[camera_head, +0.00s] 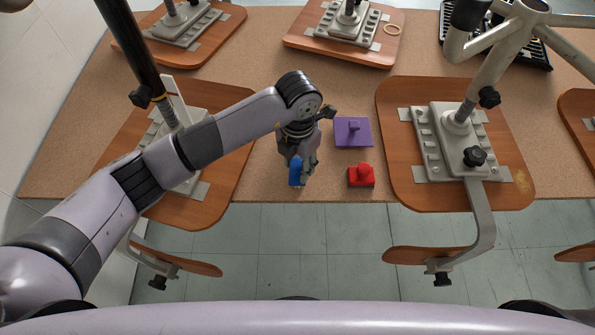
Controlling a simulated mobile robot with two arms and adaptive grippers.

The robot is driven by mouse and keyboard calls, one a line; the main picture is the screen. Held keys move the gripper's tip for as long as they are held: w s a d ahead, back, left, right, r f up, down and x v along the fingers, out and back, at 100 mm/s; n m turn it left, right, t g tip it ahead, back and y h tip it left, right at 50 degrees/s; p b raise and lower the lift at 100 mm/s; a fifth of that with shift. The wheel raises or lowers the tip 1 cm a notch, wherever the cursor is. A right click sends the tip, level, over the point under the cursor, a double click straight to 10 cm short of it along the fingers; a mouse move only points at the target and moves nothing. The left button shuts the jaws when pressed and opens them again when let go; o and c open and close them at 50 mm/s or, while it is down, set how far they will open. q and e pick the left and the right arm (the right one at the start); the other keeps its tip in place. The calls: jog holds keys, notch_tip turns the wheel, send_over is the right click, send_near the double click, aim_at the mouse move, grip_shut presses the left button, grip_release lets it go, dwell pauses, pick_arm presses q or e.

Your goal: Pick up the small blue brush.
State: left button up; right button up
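The small blue brush (295,173) is at the front of the brown board, near its edge, partly hidden by my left gripper. My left gripper (303,172) points down right at the blue brush, with its dark fingers behind and to the right of the blue part. They appear to touch or nearly touch. I cannot tell whether the fingers are closed on it, or whether the brush rests on the board. My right gripper is not in view.
A flat purple piece with a knob (352,132) and a smaller red one (362,176) lie right of my gripper. Upturned chairs with wooden seats (228,150) (400,150) stand on both sides, their metal posts rising high. A black tray (535,52) lies at the back right.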

pick_arm(q)
grip_shut()
dwell(0.4)
notch_tip(320, 180, up, 20)
jog(key=b, duration=0.2)
dwell(0.3)
